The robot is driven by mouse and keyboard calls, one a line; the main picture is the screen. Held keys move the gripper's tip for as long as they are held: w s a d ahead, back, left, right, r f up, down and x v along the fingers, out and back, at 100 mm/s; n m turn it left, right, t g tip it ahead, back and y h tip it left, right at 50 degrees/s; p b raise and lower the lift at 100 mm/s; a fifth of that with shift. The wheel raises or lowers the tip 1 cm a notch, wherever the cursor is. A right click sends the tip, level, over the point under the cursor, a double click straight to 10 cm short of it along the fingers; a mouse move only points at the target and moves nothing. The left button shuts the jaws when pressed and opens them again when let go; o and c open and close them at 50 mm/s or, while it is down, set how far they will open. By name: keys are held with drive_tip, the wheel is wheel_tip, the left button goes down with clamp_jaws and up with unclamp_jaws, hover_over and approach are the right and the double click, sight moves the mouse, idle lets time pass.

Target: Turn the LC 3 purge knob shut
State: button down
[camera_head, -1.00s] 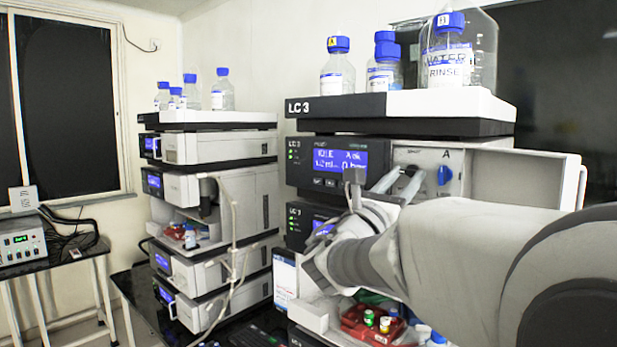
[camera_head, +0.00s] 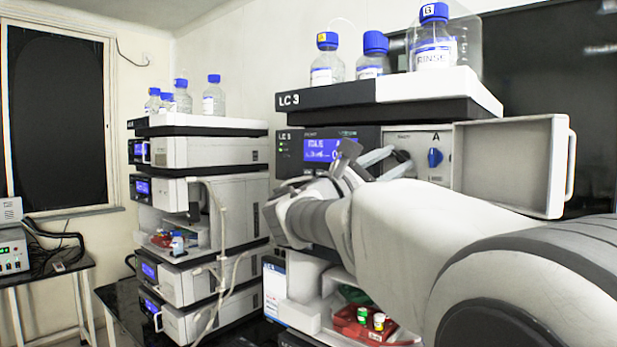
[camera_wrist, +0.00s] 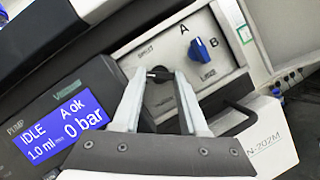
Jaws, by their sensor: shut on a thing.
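The LC 3 stack stands at the right in the head view, its name on the dark front edge of the top tray (camera_head: 330,97). In the wrist view a small dark knob (camera_wrist: 158,92) on the pale pump panel (camera_wrist: 120,62) sits between my fingertips; the small print above it is too blurred to read. My gripper (camera_wrist: 160,76) is shut on this knob; the fingers hide its sides. In the head view my gripper (camera_head: 392,160) reaches the panel, and my arm covers much of the stack. The pump screen (camera_wrist: 55,130) reads IDLE, A ok, 1.0 ml, 0 bar.
A blue selector knob (camera_wrist: 203,48) marked A and B is close right of the held knob. An open white door (camera_head: 515,165) juts out at right. Bottles (camera_head: 432,50) stand on top. A red vial tray (camera_head: 358,328) is below. Another stack (camera_head: 215,152) stands left.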

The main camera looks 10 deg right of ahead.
drive_tip(key=m+g+b, duration=0.1)
drive_tip(key=m, duration=0.2)
drive_tip(key=m+g, duration=0.2)
drive_tip(key=m, duration=0.2)
drive_tip(key=shift+w+a+r+y+b, duration=0.1)
drive_tip(key=shift+w+a+y+b, duration=0.05)
drive_tip(key=shift+y+b, duration=0.25)
drive_tip(key=m, duration=0.1)
drive_tip(key=m+y, duration=0.1)
drive_tip(key=m, duration=0.2)
drive_tip(key=shift+r+m+g+y, duration=0.25)
drive_tip(key=shift+m+g+y, duration=0.05)
drive_tip(key=shift+m+g, duration=0.1)
drive_tip(key=c, duration=0.7)
unclamp_jaws()
drive_tip(key=v, duration=1.7)
drive_tip(key=shift+a+r, duration=0.2)
drive_tip(key=shift+a, duration=0.05)
